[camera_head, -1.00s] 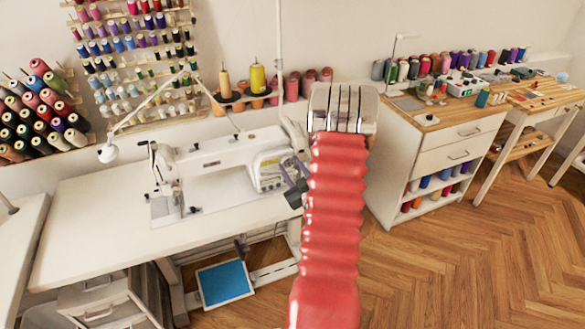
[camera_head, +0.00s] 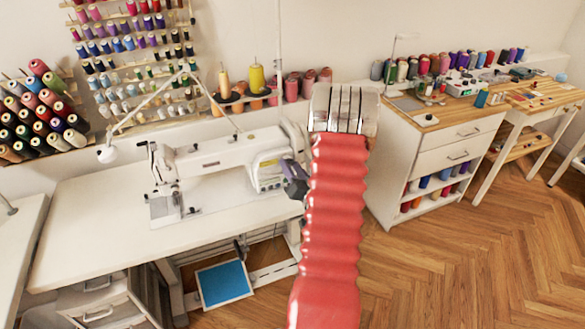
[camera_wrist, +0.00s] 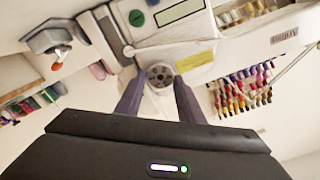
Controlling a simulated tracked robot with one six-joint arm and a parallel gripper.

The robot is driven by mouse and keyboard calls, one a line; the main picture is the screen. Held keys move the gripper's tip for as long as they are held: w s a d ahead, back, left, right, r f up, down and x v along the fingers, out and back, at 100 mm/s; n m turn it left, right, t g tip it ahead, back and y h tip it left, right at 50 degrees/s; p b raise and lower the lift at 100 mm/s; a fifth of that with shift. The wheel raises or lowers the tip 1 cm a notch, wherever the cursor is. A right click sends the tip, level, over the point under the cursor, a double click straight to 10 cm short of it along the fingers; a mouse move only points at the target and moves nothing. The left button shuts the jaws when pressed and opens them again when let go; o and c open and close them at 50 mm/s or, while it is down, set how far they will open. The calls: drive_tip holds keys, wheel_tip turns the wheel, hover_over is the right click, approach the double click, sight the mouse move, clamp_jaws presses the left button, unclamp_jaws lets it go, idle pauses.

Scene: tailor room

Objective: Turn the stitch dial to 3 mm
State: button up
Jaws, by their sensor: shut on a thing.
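The white sewing machine (camera_head: 215,158) stands on the white sewing table (camera_head: 85,225) left of my red arm. My gripper (camera_head: 288,170) is at the right end of the machine, partly hidden by my arm. In the wrist view, the round grey stitch dial (camera_wrist: 160,75) lies between the two dark fingertips of my gripper (camera_wrist: 158,88). The jaws are shut on the dial. The machine's display panel (camera_wrist: 180,10) and a yellow label (camera_wrist: 195,61) show beside it. The dial's numbers are too small to read, and the dial is hidden in the head view.
Thread cones (camera_head: 256,77) stand behind the machine, and spool racks (camera_head: 130,60) hang on the wall. A white drawer cabinet (camera_head: 440,140) stands right of my arm. A blue pad (camera_head: 223,283) lies below the table. The wooden floor at right is clear.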

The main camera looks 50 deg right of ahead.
drive_tip(key=shift+s+d+m, duration=0.1)
drive_tip(key=shift+d+m, duration=0.05)
drive_tip(key=shift+m, duration=0.5)
drive_tip(key=shift+s+d+m, duration=0.1)
drive_tip(key=shift+d+m, duration=0.05)
drive_tip(key=shift+m, duration=0.5)
drive_tip(key=o, duration=0.8)
drive_tip(key=shift+a, duration=0.1)
